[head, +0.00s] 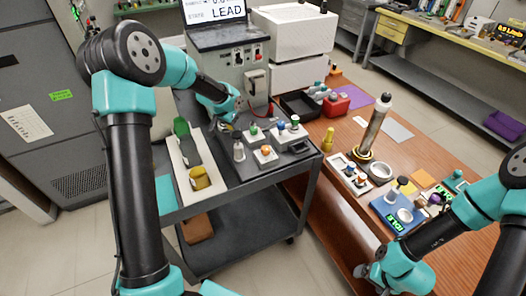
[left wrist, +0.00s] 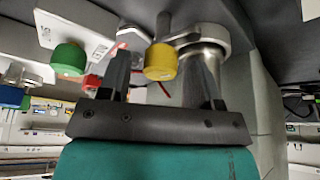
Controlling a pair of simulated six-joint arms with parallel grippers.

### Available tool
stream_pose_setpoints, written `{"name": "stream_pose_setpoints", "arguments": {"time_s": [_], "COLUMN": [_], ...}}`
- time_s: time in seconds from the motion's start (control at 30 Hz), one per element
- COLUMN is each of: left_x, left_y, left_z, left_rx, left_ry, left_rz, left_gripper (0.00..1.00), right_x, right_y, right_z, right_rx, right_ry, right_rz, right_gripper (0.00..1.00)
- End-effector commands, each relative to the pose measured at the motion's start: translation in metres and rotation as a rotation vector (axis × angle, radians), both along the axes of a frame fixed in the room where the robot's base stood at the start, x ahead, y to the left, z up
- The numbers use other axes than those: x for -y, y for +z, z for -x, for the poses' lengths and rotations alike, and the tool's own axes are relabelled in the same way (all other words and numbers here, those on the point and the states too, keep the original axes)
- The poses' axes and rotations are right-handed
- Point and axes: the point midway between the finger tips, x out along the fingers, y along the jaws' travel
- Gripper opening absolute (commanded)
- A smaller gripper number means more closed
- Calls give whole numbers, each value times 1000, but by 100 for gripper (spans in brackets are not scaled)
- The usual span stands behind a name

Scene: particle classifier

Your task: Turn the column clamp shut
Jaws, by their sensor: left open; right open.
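In the left wrist view a yellow knob (left wrist: 160,62) sits on a short stem beside a silver metal column (left wrist: 203,72) with a ring-shaped clamp (left wrist: 200,36) around it. My left gripper (left wrist: 163,84) is open, with the yellow knob showing between its fingers; I cannot tell whether they touch it. In the head view my left gripper (head: 231,120) is low over the cart, in front of the instrument box, and partly hides the clamp area. My right gripper (head: 371,278) is open and empty at the wooden table's near edge.
The cart top (head: 270,180) carries small blocks with coloured knobs, a grey flask-like piece (head: 239,151) and a white tray (head: 186,165) with green and yellow scoops. A tall metal cylinder (head: 375,125) stands on the wooden table. A green knob (left wrist: 68,58) is left of my left gripper.

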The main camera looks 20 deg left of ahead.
Motion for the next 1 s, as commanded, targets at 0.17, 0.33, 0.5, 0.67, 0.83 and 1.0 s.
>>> {"name": "stream_pose_setpoints", "arguments": {"time_s": [0.17, 0.33, 0.5, 0.67, 0.83, 1.0], "left_x": [0, -1, 0, 0, 0, 1], "left_y": [0, 0, 0, 0, 0, 0], "left_z": [0, 0, 1, 1, 1, 0], "left_rx": [-2, -1, -3, -3, -3, -1], "left_ry": [17, 57, 109, 160, 208, 253], "left_rz": [-1, -3, -2, -2, -2, 0], "left_gripper": [59, 59, 59, 59, 59, 59], "right_x": [0, 0, 0, 0, 0, 0], "right_y": [0, 0, 0, 0, 0, 0], "right_z": [0, 0, 0, 0, 0, 0], "right_rx": [0, 0, 0, 0, 0, 0], "right_ry": [0, 0, 0, 0, 0, 0], "right_rz": [0, 0, 0, 0, 0, 0], "right_gripper": [88, 88, 88, 88, 88, 88]}}
